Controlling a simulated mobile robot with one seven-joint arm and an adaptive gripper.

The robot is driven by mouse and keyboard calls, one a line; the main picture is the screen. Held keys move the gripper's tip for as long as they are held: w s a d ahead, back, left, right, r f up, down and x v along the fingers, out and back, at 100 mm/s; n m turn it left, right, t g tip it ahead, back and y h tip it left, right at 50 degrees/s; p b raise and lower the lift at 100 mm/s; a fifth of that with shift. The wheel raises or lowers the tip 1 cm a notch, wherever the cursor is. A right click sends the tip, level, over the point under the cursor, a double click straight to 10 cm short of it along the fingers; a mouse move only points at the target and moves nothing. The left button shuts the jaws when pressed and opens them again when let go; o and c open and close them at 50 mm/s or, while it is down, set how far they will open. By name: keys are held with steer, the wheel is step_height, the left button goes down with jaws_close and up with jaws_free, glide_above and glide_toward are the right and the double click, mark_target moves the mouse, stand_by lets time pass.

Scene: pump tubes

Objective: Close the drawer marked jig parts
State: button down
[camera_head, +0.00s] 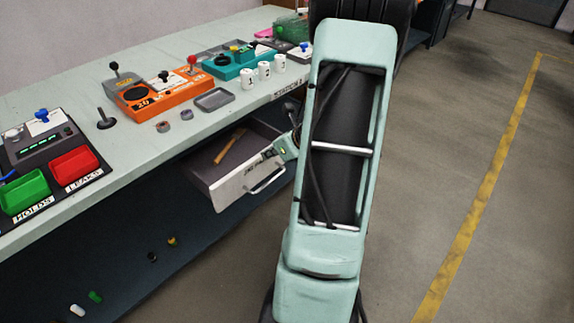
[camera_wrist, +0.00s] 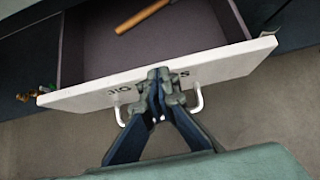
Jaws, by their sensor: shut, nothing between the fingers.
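The drawer marked jig parts (camera_head: 228,187) stands pulled out below the bench, with its white front, lettering and a pale bar handle (camera_head: 268,181) showing in the head view. In the wrist view the drawer front (camera_wrist: 80,96) crosses the picture, and part of its lettering is hidden behind my gripper. My gripper (camera_wrist: 159,82) is shut and empty, at the middle of the drawer front between the ends of the handle (camera_wrist: 198,103). I cannot tell whether the fingertips touch the front. A wooden-handled tool (camera_wrist: 140,17) lies inside the open drawer.
The bench top (camera_head: 140,165) above holds an orange pump station (camera_head: 165,95), white numbered cups (camera_head: 264,71), a grey tray (camera_head: 214,99), and red and green bins (camera_head: 75,164). Small loose parts lie below at the left. The floor at right is clear.

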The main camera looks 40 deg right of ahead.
steer(key=w+a+p, duration=0.1)
steer(key=w, duration=1.2)
steer(key=shift+w+p, duration=0.35)
steer(key=shift+p, duration=0.05)
